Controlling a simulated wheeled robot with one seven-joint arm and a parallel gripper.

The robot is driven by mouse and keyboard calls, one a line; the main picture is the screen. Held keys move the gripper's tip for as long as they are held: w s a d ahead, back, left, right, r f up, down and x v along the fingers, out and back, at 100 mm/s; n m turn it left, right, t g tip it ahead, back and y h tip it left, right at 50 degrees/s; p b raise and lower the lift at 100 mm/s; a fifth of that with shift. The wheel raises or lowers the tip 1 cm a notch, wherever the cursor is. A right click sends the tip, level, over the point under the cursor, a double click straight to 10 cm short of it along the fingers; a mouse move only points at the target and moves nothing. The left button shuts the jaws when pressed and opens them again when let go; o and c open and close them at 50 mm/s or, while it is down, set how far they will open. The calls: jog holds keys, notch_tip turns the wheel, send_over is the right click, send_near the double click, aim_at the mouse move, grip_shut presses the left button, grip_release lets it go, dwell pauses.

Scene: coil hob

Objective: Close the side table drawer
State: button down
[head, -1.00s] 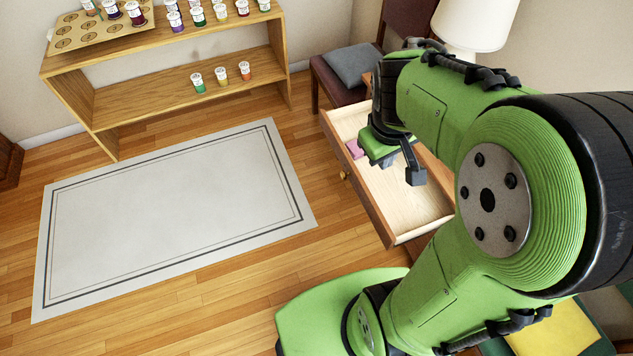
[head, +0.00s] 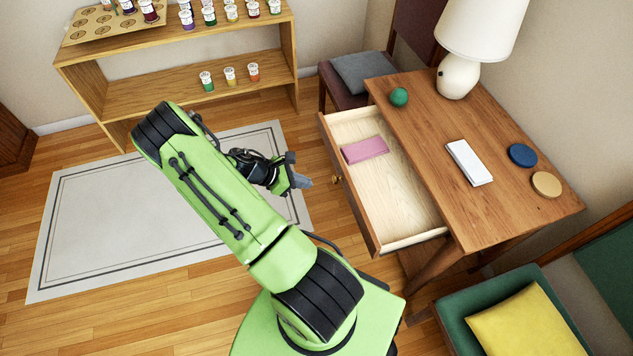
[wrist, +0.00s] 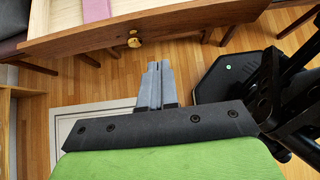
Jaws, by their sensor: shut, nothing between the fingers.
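The side table (head: 437,125) has its drawer (head: 368,222) pulled out to the left, with a pink item (head: 365,150) lying inside. A small round brass knob (head: 336,180) sits on the drawer front, and it also shows in the wrist view (wrist: 134,42). My gripper (head: 304,182) is outside the drawer, to the left of its front and close to the knob in the picture. In the wrist view my gripper (wrist: 154,68) has its fingers together and empty, with the knob just beyond and slightly left of the tips. I see a gap between them.
On the tabletop are a green ball (head: 399,97), a white box (head: 469,162), a blue disc (head: 523,155), a tan disc (head: 546,184) and a lamp (head: 459,75). A chair with a grey cushion (head: 362,70) stands behind; a green chair (head: 450,312) stands in front. The rug (head: 90,235) is clear.

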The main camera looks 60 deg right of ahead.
aim_at(349, 187)
jog(key=x, duration=0.4)
jog(key=s+r+b+x, duration=0.1)
jog(key=x, duration=0.3)
jog(key=d+r+b+x, duration=0.1)
jog(key=x, duration=0.3)
jog(key=shift+s+d+f, duration=0.25)
jog(key=shift+s+f, duration=0.05)
jog(key=shift+s, duration=0.05)
jog(key=shift+s+d, duration=0.15)
jog(key=shift+d, duration=0.1)
